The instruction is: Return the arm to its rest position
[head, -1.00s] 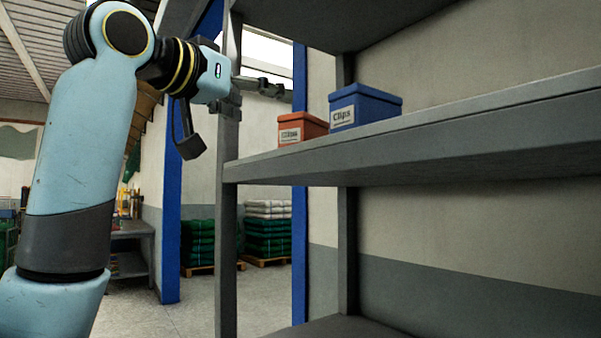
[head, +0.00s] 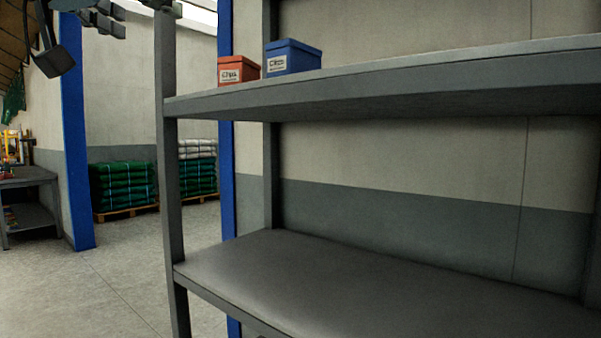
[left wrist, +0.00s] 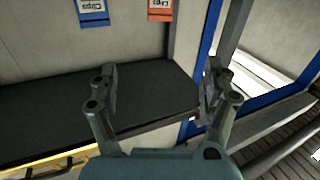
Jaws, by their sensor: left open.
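My left gripper (head: 108,18) shows only in part at the top left edge of the head view, left of the shelf post. In the left wrist view my left gripper (left wrist: 160,88) has its two fingers spread wide, with nothing between them. An orange box (head: 238,70) and a blue box (head: 292,58), both labelled, stand side by side on the upper shelf, apart from the gripper. The wrist view shows the blue box (left wrist: 92,12) and the orange box (left wrist: 160,9) at its top edge. Most of my left arm is out of the head view. My right gripper is not in view.
The grey rack's upper shelf (head: 400,95) has free room right of the boxes. Its lower shelf (head: 330,285) is bare. A grey post (head: 168,170) and a blue column (head: 76,130) stand at the left. Green stacks (head: 123,185) sit on pallets behind, near a workbench (head: 30,180).

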